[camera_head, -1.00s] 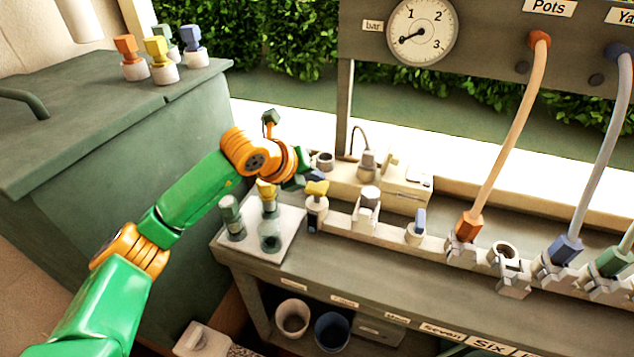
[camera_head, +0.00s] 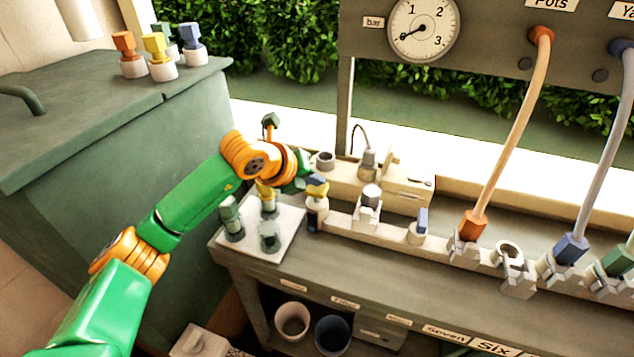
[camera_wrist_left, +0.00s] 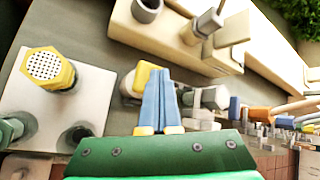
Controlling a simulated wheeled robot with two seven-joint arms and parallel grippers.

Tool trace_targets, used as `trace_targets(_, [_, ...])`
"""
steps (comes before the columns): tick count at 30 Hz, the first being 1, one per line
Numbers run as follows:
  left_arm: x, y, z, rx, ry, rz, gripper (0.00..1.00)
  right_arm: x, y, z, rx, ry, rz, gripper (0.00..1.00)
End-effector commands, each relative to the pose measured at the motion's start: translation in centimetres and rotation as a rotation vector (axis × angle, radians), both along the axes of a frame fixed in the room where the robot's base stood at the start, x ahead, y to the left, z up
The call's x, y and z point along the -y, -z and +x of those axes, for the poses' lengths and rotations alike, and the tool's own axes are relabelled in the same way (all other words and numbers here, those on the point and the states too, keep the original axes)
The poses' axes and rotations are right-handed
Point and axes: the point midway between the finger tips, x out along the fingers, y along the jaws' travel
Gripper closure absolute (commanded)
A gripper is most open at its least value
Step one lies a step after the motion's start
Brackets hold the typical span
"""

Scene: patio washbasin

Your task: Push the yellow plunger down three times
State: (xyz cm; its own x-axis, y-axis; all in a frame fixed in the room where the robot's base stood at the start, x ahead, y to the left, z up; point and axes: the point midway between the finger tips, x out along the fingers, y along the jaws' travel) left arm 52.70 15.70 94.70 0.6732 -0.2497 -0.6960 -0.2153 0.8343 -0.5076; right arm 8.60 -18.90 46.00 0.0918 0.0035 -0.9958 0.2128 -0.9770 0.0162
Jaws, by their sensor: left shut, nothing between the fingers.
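The yellow plunger (camera_head: 318,191) tops a small pale cylinder at the left end of the long bench rail. In the left wrist view, part of the plunger (camera_wrist_left: 143,77) shows beside and behind the fingers. My left gripper (camera_head: 316,179) has its blue fingers shut together and empty. The fingertips (camera_wrist_left: 158,72) overlap the plunger's top in both views; I cannot tell whether they touch it. The fingers hide some of the plunger. My right gripper is not in view.
Left of the plunger, a pale plate (camera_head: 285,240) bears a yellow-topped fitting (camera_head: 267,193) and green fittings. A pale block (camera_head: 408,190) with small fittings stands behind the rail. A pressure gauge (camera_head: 422,30) hangs above. An orange hose (camera_head: 505,130) rises at right.

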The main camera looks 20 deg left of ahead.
Motion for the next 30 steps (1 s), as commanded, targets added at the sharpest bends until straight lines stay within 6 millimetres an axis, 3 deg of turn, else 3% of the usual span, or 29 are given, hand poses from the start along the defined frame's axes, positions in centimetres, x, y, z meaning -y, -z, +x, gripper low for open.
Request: trace_targets(30, [0.02, 0.81, -0.04, -0.003, 0.001, 0.001, 1.0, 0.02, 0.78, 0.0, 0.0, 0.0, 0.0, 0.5])
